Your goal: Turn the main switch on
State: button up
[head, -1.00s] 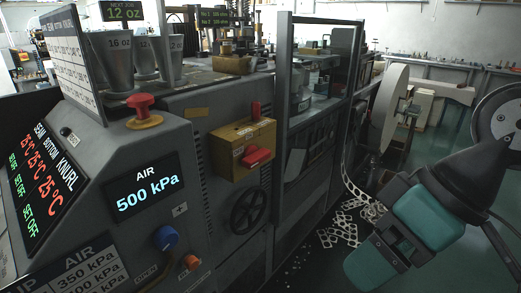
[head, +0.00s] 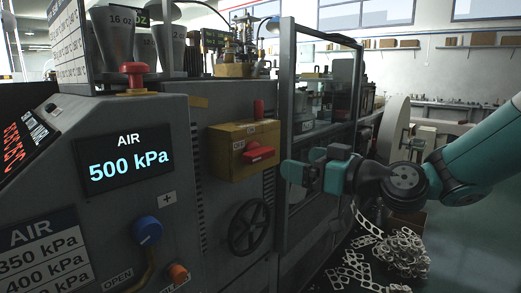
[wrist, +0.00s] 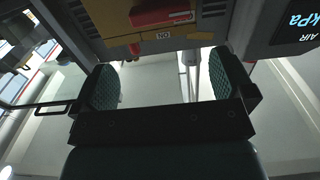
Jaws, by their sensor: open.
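The main switch is a yellow box (head: 221,163) on the machine's front with a red handle (head: 258,154). The handle lies nearly level, with an OFF label at its left and another label above. My gripper (head: 301,166) is open and empty, to the right of the box and apart from it, with its fingers towards the machine. In the wrist view my gripper's two padded fingers (wrist: 166,85) stand wide apart with nothing between them. The red handle (wrist: 163,17) and the yellow box (wrist: 122,40) show upside down at the top, beyond the fingers.
A black handwheel (head: 248,227) sits below the box, and a red button (head: 133,75) stands on the cabinet at left. A framed guard (head: 288,100) stands right behind my gripper. Scrap strips (head: 400,255) lie on the floor.

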aim_at(265, 153)
jog(key=p+x, duration=0.2)
jog(key=x, duration=1)
jog(key=shift+p, duration=0.4)
jog(key=c, duration=0.6)
